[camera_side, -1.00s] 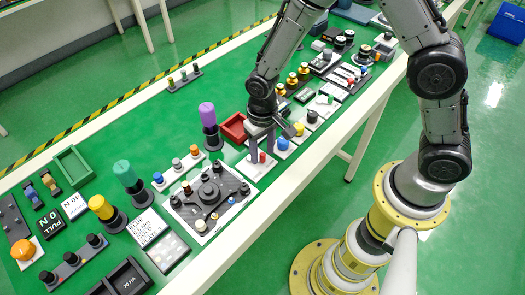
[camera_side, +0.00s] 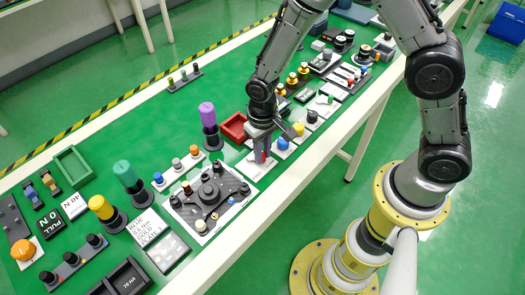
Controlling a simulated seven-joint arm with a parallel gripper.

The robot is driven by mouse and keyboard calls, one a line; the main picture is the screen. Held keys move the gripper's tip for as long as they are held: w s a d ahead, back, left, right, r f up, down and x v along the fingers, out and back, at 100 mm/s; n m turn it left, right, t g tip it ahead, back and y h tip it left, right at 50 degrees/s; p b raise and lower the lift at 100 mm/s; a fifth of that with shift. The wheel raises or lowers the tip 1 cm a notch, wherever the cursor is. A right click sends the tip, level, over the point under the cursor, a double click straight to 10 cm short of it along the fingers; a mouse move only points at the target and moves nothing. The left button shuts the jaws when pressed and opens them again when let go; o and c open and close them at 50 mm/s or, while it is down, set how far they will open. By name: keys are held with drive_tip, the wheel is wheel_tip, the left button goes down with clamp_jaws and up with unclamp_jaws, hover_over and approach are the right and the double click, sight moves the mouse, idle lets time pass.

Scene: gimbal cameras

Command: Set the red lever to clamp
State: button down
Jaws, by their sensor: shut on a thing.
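The red lever (camera_side: 267,152) shows only as a small red patch between the fingers of my gripper (camera_side: 262,156). My gripper points down over a small white plate (camera_side: 255,171) near the front edge of the table and is shut on the red lever. The fingers hide most of the lever. Its setting and any clamp marking cannot be read in this view.
A grey plate with black knobs (camera_side: 209,193) lies left of my gripper. A purple-topped post (camera_side: 208,115) and a red tray (camera_side: 234,127) stand behind it. A blue knob (camera_side: 282,143) and yellow knob (camera_side: 298,129) are close on the right. Open green tabletop (camera_side: 135,125) lies at the back left.

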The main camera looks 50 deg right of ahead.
drive_tip(key=shift+w+d+n, duration=0.1)
drive_tip(key=shift+d+n, duration=0.05)
drive_tip(key=shift+n, duration=0.45)
drive_tip(key=c, duration=0.8)
unclamp_jaws()
drive_tip(key=shift+o, duration=0.2)
wheel_tip(320, 180, up, 14)
drive_tip(key=shift+d, duration=0.1)
